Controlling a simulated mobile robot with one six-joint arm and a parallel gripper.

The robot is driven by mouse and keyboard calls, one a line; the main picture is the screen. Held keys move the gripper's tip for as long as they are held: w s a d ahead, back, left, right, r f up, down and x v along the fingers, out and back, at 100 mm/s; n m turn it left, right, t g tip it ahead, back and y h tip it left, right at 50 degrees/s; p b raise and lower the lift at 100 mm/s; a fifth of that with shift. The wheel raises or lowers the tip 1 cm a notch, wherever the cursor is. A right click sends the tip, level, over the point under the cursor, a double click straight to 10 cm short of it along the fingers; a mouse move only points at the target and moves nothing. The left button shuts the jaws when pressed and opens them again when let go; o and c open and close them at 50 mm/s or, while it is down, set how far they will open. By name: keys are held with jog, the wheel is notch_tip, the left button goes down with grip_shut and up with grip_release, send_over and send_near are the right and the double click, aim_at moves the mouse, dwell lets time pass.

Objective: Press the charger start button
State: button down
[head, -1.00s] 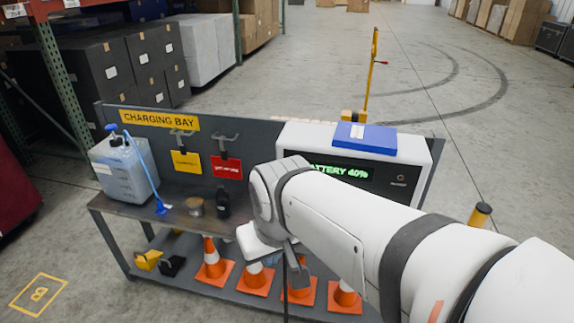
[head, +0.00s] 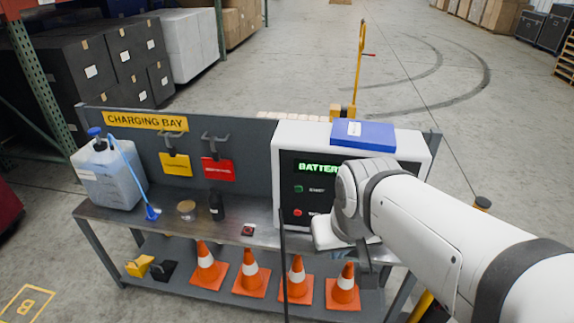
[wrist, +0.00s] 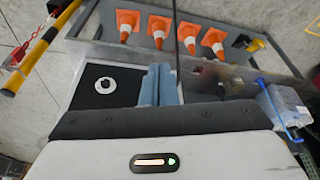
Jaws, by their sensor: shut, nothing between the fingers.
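The charger (head: 282,160) is a white cabinet with a black front panel and a green battery display (head: 317,168) on the bench. A green button with a start label (head: 299,189) is on the left of the panel. A red button (head: 298,212) is below it, its label partly covered. My arm hides the panel's right side in the head view. My gripper (wrist: 160,70) is shut and empty, right of and below the green button in the head view. In the wrist view its fingers are beside a black surface with a round pale fitting (wrist: 105,85). The green button does not show there.
A blue box (head: 362,134) lies on the charger. A jug (head: 108,178), a jar (head: 186,210), a dark bottle (head: 217,206) and a small red-black item (head: 248,230) stand on the bench. Several cones (head: 251,272) are on the lower shelf. A thin dark pole crosses in front.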

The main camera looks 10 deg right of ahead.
aim_at(299, 189)
jog(key=w+d+f+t+b, duration=0.15)
jog(key=w+f, duration=0.25)
jog(key=w, duration=0.4)
jog(key=w+d+f+m+t+b, duration=0.1)
jog(key=w+f+t, duration=0.25)
jog(key=w, duration=0.55)
jog(key=w+d+f+t+b, duration=0.15)
jog(key=w+f, duration=0.25)
jog(key=w, duration=0.4)
jog(key=w+a+f+t+y+b, duration=0.1)
jog(key=w+a+f+t+y, duration=0.1)
jog(key=f, duration=0.4)
jog(key=w+a+f+t+y+b, duration=0.1)
jog(key=w+a+f+t+y, duration=0.1)
jog(key=f, duration=0.5)
jog(key=w+a+y, duration=0.1)
jog(key=w+y, duration=0.1)
jog(key=y, duration=0.1)
jog(key=shift+w+a+m+t+y+b, duration=0.2)
jog(key=shift+w+m+t+y+b, duration=0.1)
jog(key=shift+w+m+t, duration=0.1)
jog(key=w+d+p, duration=0.1)
jog(key=w+d, duration=0.1)
jog(key=w, duration=0.6)
jog(key=shift+w+d, duration=0.15)
jog(key=shift+d, duration=0.25)
